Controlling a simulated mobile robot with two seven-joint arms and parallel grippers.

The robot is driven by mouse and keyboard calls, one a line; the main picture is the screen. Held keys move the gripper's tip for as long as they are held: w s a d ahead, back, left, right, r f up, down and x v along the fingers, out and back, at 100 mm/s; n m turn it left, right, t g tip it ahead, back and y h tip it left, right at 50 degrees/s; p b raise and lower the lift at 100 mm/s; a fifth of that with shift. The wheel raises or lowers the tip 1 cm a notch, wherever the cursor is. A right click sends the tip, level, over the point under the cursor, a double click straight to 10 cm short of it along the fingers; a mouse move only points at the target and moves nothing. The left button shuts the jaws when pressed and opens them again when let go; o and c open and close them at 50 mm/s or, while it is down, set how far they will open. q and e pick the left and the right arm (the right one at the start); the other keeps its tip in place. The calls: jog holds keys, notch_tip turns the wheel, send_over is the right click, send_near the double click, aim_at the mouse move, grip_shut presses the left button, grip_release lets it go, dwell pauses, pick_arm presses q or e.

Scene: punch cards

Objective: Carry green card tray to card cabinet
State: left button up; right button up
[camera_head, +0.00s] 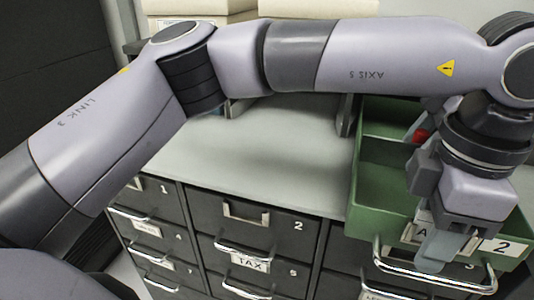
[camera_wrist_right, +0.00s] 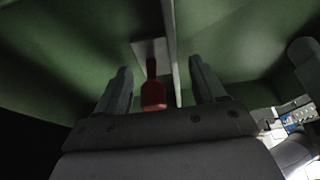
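The green card tray (camera_head: 375,185) is at the right of the head view, at the cabinet's front right. Its front wall has labels, one reading 2. The dark card cabinet (camera_head: 190,225) has numbered drawers and a pale top. My left gripper (camera_head: 432,225) is at the tray's front wall, with one finger outside it. Its grip is unclear. My right gripper (camera_wrist_right: 160,85) shows two fingers apart against dark green surfaces in the right wrist view, with a thin divider (camera_wrist_right: 171,50) and a red object (camera_wrist_right: 153,92) between them. My left arm hides part of the tray.
The cabinet top (camera_head: 270,145) is clear left of the tray. Pale boxes (camera_head: 200,8) stand at the back, partly behind my left arm. Chrome drawer handles (camera_head: 245,255) stick out from the cabinet front. A dark panel (camera_head: 50,50) stands at the left.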

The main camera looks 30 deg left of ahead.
pick_arm(q)
notch_tip(320, 180, up, 12)
jog(key=shift+f, duration=0.1)
pick_arm(e)
jog(key=shift+v, duration=3.8)
pick_arm(q)
jog(key=shift+s, duration=0.1)
pick_arm(e)
jog(key=shift+s+f, duration=0.1)
